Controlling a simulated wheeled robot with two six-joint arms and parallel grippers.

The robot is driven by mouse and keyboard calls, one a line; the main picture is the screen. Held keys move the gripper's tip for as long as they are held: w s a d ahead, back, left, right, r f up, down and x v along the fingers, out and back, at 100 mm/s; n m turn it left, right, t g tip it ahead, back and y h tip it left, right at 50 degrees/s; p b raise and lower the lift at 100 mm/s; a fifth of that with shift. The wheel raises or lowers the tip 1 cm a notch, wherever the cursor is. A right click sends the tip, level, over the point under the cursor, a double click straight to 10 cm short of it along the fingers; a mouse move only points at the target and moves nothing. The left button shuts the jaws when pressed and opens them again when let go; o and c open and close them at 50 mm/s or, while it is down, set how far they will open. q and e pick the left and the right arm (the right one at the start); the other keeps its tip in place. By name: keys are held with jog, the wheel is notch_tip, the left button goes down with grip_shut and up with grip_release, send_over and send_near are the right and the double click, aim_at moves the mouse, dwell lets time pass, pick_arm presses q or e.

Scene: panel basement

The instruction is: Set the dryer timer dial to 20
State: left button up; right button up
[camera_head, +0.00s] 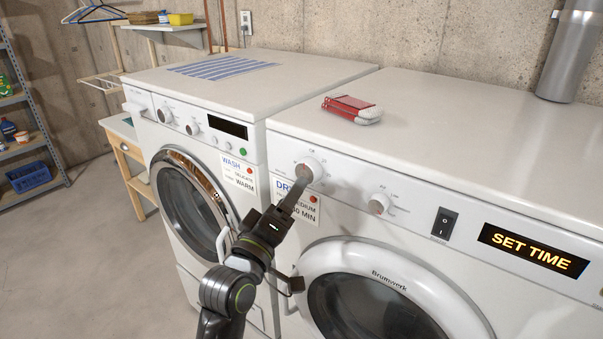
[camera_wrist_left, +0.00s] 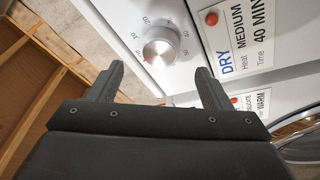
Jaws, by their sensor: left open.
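The dryer timer dial (camera_head: 309,170) is a round pale knob at the left of the dryer's front panel. In the left wrist view the dial (camera_wrist_left: 161,46) is silver, with a ring of numbers including 10 and 20. Its red mark points to the lower left in that view, away from the 20; the exact number there is unclear. My left gripper (camera_head: 296,190) is just in front of and below the dial in the head view. Its two fingers (camera_wrist_left: 160,78) are spread apart and empty in the wrist view, with the dial between and beyond them. My right gripper is out of view.
A label (camera_wrist_left: 250,30) beside the dial reads DRY, MEDIUM, 40 MIN. The dryer display (camera_head: 534,249) reads SET TIME. A second knob (camera_head: 379,204) and a black switch (camera_head: 444,222) are to the right. The washer (camera_head: 205,95) stands left; a red-and-white pack (camera_head: 350,108) lies on the dryer.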

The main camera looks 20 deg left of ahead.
aim_at(304, 175)
pick_arm(q)
jog(key=p+x, duration=0.1)
jog(key=x, duration=0.5)
jog(key=shift+p, duration=0.3)
jog(key=c, duration=1)
jog(key=shift+o, duration=0.2)
jog(key=shift+w+a+m+g+h+b, duration=0.15)
jog(key=shift+m+g+h+b, duration=0.75)
jog(key=shift+m+b, duration=2.4)
jog(key=shift+s+a+m+g+h+b, duration=0.15)
jog(key=shift+m+h+b, duration=1.75)
jog(key=shift+m, duration=2.45)
jog(key=shift+w+a+m+g+h+b, duration=0.15)
jog(key=shift+m+g+h+b, duration=0.6)
jog(key=shift+m+b, duration=2.7)
jog(key=shift+m+h+p, duration=0.25)
jog(key=shift+m+p, duration=0.1)
jog(key=shift+m, duration=0.15)
